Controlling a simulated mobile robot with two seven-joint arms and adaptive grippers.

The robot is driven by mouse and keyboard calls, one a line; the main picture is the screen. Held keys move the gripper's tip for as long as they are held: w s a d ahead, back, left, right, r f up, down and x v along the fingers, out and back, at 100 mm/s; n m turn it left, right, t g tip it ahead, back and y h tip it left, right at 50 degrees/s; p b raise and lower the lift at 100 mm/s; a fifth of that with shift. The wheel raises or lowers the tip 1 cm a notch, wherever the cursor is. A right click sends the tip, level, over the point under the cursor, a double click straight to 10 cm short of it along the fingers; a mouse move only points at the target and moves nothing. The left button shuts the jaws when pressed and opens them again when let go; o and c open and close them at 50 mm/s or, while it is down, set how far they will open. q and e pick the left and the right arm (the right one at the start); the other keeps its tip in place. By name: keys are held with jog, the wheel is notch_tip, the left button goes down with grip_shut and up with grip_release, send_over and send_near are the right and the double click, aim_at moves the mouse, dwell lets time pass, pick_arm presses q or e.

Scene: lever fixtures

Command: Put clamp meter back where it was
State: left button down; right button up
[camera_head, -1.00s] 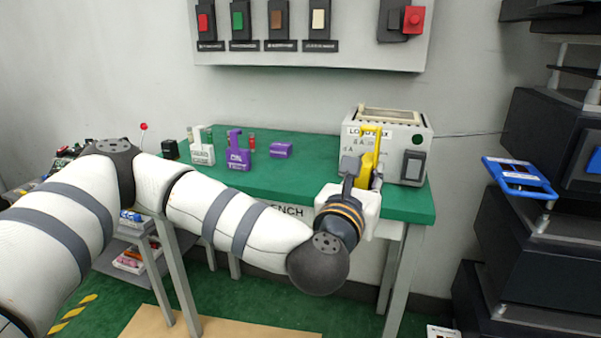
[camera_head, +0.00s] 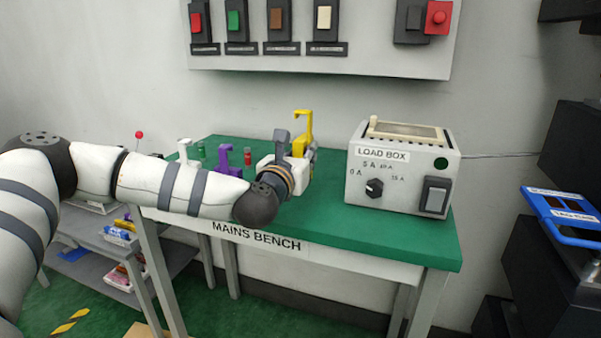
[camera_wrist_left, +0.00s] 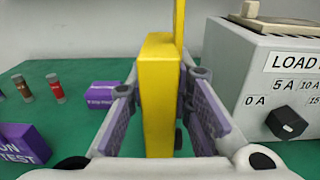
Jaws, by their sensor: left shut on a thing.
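The yellow clamp meter (camera_head: 304,122) is upright between the fingers of my left gripper (camera_head: 297,147), over the middle of the green bench. In the left wrist view the meter (camera_wrist_left: 158,95) stands between the two purple-padded fingers of the gripper (camera_wrist_left: 161,88), which is shut on it. Its hook-shaped top rises above the fingers. Its lower end is hidden, so I cannot tell whether it touches the bench. My right gripper is not in view.
The load box (camera_head: 405,165) stands on the bench, right of the meter. Left are a purple tester (camera_head: 229,160), a white tester (camera_head: 186,151) and small fuses; a purple block (camera_wrist_left: 103,94) lies left of the gripper. Bare green bench (camera_head: 335,205) lies between gripper and load box.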

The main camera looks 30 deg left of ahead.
pick_arm(q)
jog(key=shift+w+a+f, duration=0.1)
jog(key=shift+a+f, duration=0.15)
jog(key=shift+f, duration=0.1)
jog(key=f, duration=0.4)
jog(key=shift+w+a+b, duration=0.1)
jog(key=shift+a+b, duration=0.2)
jog(key=shift+a, duration=0.05)
jog(key=shift+r, duration=0.2)
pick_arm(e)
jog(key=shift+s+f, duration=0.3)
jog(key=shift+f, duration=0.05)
pick_arm(q)
jog(key=shift+f, duration=0.1)
jog(key=shift+f, duration=0.2)
jog(key=c, duration=1.4)
grip_release()
jog(key=shift+r, duration=0.1)
jog(key=shift+c, duration=0.2)
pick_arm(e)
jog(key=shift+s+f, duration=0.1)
